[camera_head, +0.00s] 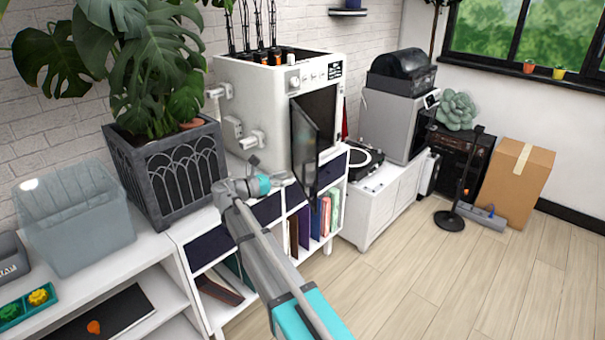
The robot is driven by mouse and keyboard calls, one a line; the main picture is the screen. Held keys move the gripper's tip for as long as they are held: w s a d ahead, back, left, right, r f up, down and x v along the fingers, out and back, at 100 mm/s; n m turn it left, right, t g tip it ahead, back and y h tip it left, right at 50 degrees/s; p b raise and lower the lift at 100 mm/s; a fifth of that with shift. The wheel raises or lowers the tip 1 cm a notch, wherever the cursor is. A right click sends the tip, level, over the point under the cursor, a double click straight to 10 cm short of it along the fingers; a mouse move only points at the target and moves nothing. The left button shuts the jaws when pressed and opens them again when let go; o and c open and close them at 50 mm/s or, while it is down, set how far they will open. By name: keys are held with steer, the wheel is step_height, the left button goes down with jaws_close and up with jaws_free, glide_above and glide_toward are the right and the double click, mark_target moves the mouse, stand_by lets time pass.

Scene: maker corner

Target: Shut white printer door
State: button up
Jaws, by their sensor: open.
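The white printer (245,93) stands on the shelf unit in the middle of the head view. Its dark, glassy door (304,143) stands open, swung out from the left side of the front opening, and part of the dark interior (325,108) shows. My arm reaches up from the bottom of the view and bends right at the wrist. My gripper (312,197) is small and dark at the lower edge of the door. Its fingers are hard to make out against the door, and I cannot tell whether they touch it. I see nothing held.
A plant in a dark grey planter (165,170) and a translucent bin (75,215) stand left of the printer. Books fill the shelf (298,225) below. A turntable (358,160) and a grey machine (392,120) stand to the right. The wooden floor (440,275) in front is clear.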

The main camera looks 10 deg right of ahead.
mark_target(304, 183)
steer(key=shift+x, duration=3.55)
jaws_close()
steer(key=shift+a, duration=0.3)
steer(key=shift+d, duration=0.25)
